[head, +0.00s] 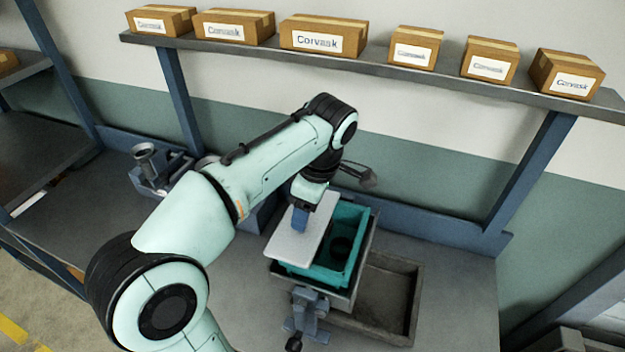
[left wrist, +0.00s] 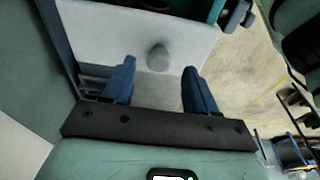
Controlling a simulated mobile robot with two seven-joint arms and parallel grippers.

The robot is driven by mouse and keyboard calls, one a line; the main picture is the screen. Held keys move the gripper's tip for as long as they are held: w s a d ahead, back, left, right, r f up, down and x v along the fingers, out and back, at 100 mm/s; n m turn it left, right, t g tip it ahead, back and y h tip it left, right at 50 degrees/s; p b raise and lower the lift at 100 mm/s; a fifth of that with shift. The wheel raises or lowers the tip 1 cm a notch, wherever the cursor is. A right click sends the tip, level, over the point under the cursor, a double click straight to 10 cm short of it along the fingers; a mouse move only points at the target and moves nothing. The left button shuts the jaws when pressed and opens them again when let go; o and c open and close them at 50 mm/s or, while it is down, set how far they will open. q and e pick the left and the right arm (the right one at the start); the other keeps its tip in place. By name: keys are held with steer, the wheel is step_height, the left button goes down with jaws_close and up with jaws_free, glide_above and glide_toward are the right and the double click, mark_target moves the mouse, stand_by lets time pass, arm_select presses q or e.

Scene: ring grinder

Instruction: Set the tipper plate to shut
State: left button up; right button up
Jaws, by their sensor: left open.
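The tipper plate appears to be the pale flat plate (head: 291,246) at the left side of a teal bin (head: 349,262) in the head view. The bin's right part is uncovered and shows a dark inside. In the left wrist view the plate (left wrist: 100,40) fills the upper middle, with a rounded grey spot or knob (left wrist: 158,57) on it. My left gripper (head: 301,222) is just at the plate in the head view. Its two blue fingers (left wrist: 160,72) are apart, with nothing seen between them but the plate behind. Whether they touch the plate cannot be told. My right gripper is not in view.
A blue-grey clamp (head: 306,312) stands in front of the bin. A shallow grey tray (head: 414,318) lies to its right. A metal device (head: 150,168) stands at the back left. Several cartons sit on the shelf (head: 375,63) above. The bench's right end is clear.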

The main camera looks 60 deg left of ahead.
arm_select(q)
step_height(320, 180, up, 9)
steer(key=w+d+p, duration=0.1)
steer(key=shift+d+r, duration=0.2)
steer(key=shift+d, duration=0.05)
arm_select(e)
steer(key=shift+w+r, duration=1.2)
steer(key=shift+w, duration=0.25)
arm_select(q)
steer(key=shift+w, duration=0.1)
